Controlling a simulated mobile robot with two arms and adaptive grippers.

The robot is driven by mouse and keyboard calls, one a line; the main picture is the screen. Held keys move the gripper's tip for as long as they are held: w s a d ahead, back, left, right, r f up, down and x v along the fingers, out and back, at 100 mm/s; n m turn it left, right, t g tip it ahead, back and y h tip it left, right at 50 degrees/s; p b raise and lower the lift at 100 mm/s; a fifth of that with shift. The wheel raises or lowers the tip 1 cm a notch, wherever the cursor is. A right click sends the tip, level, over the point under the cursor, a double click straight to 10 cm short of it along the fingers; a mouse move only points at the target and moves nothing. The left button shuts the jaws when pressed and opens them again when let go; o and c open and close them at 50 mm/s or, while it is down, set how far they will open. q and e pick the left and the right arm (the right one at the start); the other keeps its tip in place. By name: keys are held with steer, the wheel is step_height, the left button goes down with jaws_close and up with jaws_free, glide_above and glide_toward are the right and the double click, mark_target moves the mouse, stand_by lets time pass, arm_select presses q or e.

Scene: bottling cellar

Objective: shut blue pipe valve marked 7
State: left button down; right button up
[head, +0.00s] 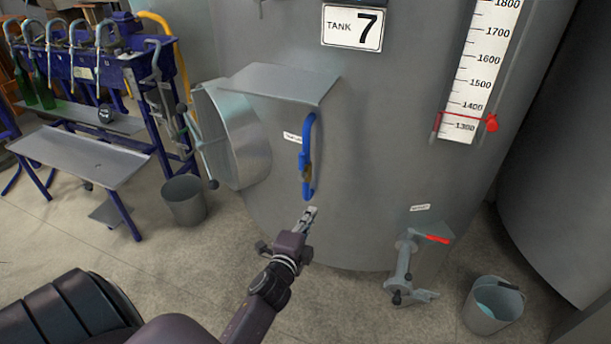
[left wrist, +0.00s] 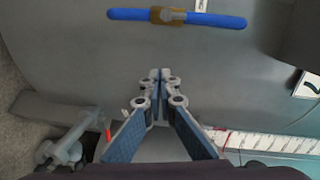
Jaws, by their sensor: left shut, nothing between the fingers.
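The blue pipe valve (head: 303,160) is a long blue bar handle on the front of the grey tank marked 7. It stands upright in the head view, with a brownish hub at its middle. In the left wrist view the blue handle (left wrist: 215,19) lies across the top of the picture. My left gripper (head: 311,211) is shut and empty, just below the handle's lower end in the head view and apart from it. Its closed fingers (left wrist: 157,76) show in the left wrist view, pointing toward the handle. My right gripper is not in view.
A grey metal shelf (head: 284,84) juts from the tank above and left of the handle, over a round hatch (head: 240,135). Buckets (head: 183,200) (head: 493,306) stand either side. A blue-framed filling bench (head: 85,155) is at left.

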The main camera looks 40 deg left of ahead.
mark_target(304, 168)
arm_select(q)
step_height(304, 168, up, 6)
steer(key=a+m+t, duration=0.1)
steer(key=shift+w+a+y, duration=0.15)
steer(key=shift+a+y, duration=0.15)
steer(key=shift+y, duration=0.1)
steer(key=shift+w, duration=0.15)
steer(key=w+a, duration=0.2)
steer(key=w, duration=0.1)
steer(key=w+a+b, duration=0.1)
steer(key=w+a, duration=0.1)
steer(key=w, duration=0.1)
steer(key=w+a, duration=0.2)
steer(key=w, duration=0.1)
steer(key=shift+w+a+b, duration=0.1)
steer(key=shift+a+b, duration=0.25)
steer(key=shift+a, duration=0.15)
